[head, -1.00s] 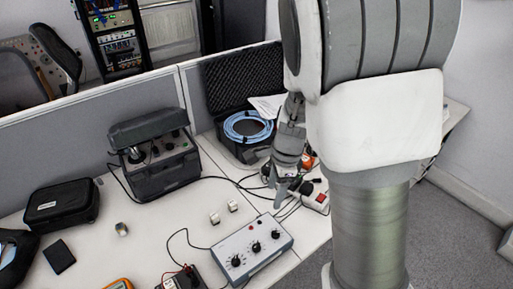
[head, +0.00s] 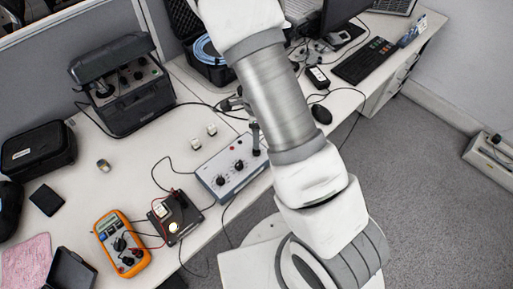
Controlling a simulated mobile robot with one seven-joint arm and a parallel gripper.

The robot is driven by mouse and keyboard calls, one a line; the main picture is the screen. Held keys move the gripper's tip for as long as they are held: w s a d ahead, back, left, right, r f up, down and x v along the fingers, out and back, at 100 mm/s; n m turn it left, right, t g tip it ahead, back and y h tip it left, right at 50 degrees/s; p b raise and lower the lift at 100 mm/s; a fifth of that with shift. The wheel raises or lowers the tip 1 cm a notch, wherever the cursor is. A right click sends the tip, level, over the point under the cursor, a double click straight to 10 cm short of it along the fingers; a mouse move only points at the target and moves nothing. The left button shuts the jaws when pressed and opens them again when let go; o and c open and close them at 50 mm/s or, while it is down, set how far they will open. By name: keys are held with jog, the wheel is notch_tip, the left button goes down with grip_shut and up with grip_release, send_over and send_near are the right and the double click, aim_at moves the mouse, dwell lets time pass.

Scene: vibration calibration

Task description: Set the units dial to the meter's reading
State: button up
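A grey control box (head: 234,170) with several knobs lies on the white table near its front edge. Its left dial (head: 221,180) and middle dial (head: 239,165) show; the right end is partly covered by my gripper. An orange meter (head: 121,243) lies at the lower left, wired up; its display is too small to read. My gripper (head: 256,144) reaches down at the box's right end, where the third dial sits. A dark finger shows there, but my arm hides much of the gripper. I cannot tell its opening, or whether it touches the dial.
A black module with a glowing lamp (head: 173,227) stands between meter and box, with loose cables around. Two small white blocks (head: 203,136) lie behind the box. A dark instrument case (head: 125,85), a black pouch (head: 38,148) and a pink cloth (head: 27,262) are also on the table.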

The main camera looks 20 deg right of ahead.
notch_tip(320, 180, down, 7)
jog(key=shift+f+b, duration=0.1)
jog(key=shift+b, duration=0.4)
grip_shut()
